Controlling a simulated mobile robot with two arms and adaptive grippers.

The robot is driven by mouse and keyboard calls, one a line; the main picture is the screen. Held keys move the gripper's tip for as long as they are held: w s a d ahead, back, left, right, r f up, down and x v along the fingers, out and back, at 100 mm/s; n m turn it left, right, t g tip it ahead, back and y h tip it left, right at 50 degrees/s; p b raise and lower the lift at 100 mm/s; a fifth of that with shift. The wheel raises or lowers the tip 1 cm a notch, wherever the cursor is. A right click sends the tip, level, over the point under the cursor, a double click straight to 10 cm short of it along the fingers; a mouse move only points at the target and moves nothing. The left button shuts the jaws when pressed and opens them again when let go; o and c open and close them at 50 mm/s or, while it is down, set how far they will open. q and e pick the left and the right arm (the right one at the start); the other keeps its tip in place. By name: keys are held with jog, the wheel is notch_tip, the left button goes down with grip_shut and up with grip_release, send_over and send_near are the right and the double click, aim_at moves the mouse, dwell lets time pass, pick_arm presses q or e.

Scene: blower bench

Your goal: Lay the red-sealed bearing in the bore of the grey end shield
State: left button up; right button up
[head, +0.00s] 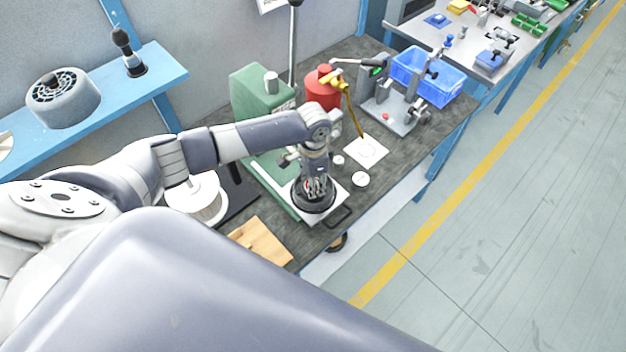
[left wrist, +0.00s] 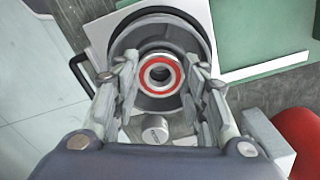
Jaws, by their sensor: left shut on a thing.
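The red-sealed bearing (left wrist: 158,73) shows in the left wrist view as a ring with a red face, between the fingers of my left gripper (left wrist: 160,80). The grey end shield (left wrist: 125,45) is a round part with a dark rim, directly behind the bearing in that view. In the head view my left gripper (head: 316,187) points down over the end shield (head: 313,207), with a bit of red between its fingers. My left gripper is shut on the bearing. Whether the bearing touches the bore is hidden. My right gripper is not in view.
The end shield lies on a pale plate (head: 338,205) by a green machine (head: 262,100). Small pale round pieces (head: 360,179) and a white card (head: 366,151) lie beside it. A red can (head: 323,88), a grey fixture (head: 395,115) and a blue bin (head: 428,83) stand farther back.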

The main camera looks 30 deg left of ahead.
pick_arm(q)
jog(key=shift+f, duration=0.2)
dwell(0.3)
jog(key=o, duration=1.2)
jog(key=shift+r, duration=0.15)
notch_tip(320, 180, up, 12)
jog(key=shift+f, duration=0.2)
jog(key=shift+f, duration=0.1)
